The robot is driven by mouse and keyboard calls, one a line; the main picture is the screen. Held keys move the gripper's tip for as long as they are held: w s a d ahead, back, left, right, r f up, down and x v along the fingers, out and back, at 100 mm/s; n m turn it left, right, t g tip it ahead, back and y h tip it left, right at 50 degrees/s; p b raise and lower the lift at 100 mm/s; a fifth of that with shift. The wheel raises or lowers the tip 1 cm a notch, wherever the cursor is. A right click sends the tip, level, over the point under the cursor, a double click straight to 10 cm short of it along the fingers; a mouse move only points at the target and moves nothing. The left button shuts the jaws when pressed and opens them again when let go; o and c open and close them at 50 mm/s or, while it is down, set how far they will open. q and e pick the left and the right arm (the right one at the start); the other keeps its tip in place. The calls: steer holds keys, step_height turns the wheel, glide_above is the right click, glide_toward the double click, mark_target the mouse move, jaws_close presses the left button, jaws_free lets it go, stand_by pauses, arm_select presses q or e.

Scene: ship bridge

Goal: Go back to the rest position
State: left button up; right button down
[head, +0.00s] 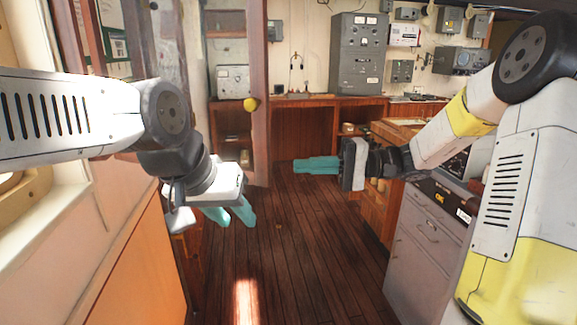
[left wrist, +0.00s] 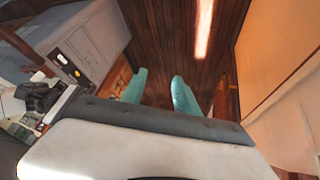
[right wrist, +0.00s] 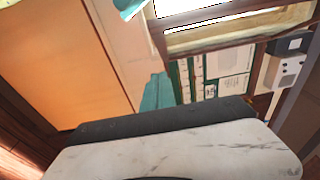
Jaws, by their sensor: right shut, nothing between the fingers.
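My left gripper (head: 231,215) hangs low left of centre in the head view, pointing down over the floor. Its two teal fingers stand apart with nothing between them; the gap also shows in the left wrist view (left wrist: 159,92). My right gripper (head: 316,165) is held sideways near the middle of the head view, pointing left. Its teal fingers are together and empty, and they also show in the right wrist view (right wrist: 157,92). Neither gripper touches anything that I can see.
A grey cabinet (head: 425,245) and wooden drawers stand close on the right. An orange panel (head: 135,255) runs along the left. The dark plank floor (head: 285,240) between is clear.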

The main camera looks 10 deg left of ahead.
steer(key=s+d+f+t+h, duration=0.1)
steer(key=s+d+f+h, duration=0.1)
steer(key=s+h, duration=0.35)
steer(key=s+d+f+t+h, duration=0.1)
steer(key=s+d+f+h, duration=0.25)
steer(key=s, duration=0.25)
steer(key=s+d+r+m+t+h, duration=0.1)
steer(key=s+d+r+t+h, duration=0.1)
steer(key=d+t+h, duration=0.4)
steer(key=s+d+t, duration=0.1)
steer(key=d, duration=0.3)
steer(key=shift+s+d+h, duration=0.3)
steer(key=shift+s+d, duration=0.05)
steer(key=shift+s, duration=0.05)
steer(key=shift+a, duration=0.15)
